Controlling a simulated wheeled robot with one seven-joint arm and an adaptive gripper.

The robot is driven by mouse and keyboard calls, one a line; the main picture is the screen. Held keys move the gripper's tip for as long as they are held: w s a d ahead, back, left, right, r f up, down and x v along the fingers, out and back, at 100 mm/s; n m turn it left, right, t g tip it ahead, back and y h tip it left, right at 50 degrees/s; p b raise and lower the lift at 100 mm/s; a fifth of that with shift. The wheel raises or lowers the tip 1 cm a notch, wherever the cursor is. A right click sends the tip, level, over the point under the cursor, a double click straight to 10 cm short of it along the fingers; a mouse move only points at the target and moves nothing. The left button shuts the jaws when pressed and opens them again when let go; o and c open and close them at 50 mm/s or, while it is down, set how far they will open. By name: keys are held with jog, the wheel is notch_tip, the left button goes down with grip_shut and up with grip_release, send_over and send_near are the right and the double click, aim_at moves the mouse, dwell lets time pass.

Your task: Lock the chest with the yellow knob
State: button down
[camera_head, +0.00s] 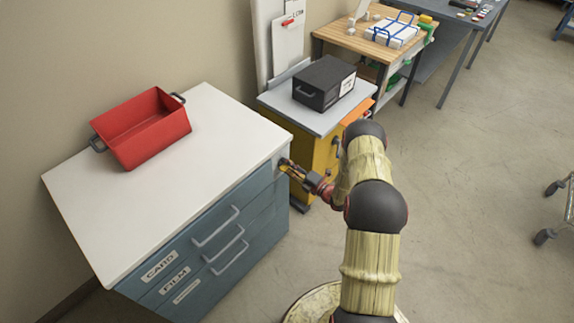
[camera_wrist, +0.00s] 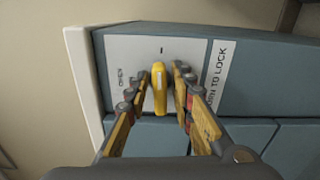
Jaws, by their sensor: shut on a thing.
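The chest (camera_head: 215,225) is blue-grey with a white top and drawers labelled CARD and FILM. In the wrist view its front (camera_wrist: 265,85) appears turned, with the white top at the left edge. The knob's long side runs nearly up and down in that picture. My gripper (camera_wrist: 165,85) is shut on the knob, one finger on each side; in the head view my gripper (camera_head: 288,167) is at the chest's upper right corner.
A red bin (camera_head: 142,130) stands on the chest top. Right of the chest is a yellow cabinet (camera_head: 325,150) with a black box (camera_head: 323,83) on it. A wooden bench (camera_head: 350,42) is behind. Open floor (camera_head: 470,190) lies to the right, with a wheeled cart (camera_head: 558,210) at the edge.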

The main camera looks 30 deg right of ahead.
jog(key=shift+d+m, duration=0.1)
jog(key=shift+m, duration=0.5)
jog(key=c, duration=1.8)
grip_release()
jog(key=shift+c, duration=0.2)
jog(key=v, duration=1.2)
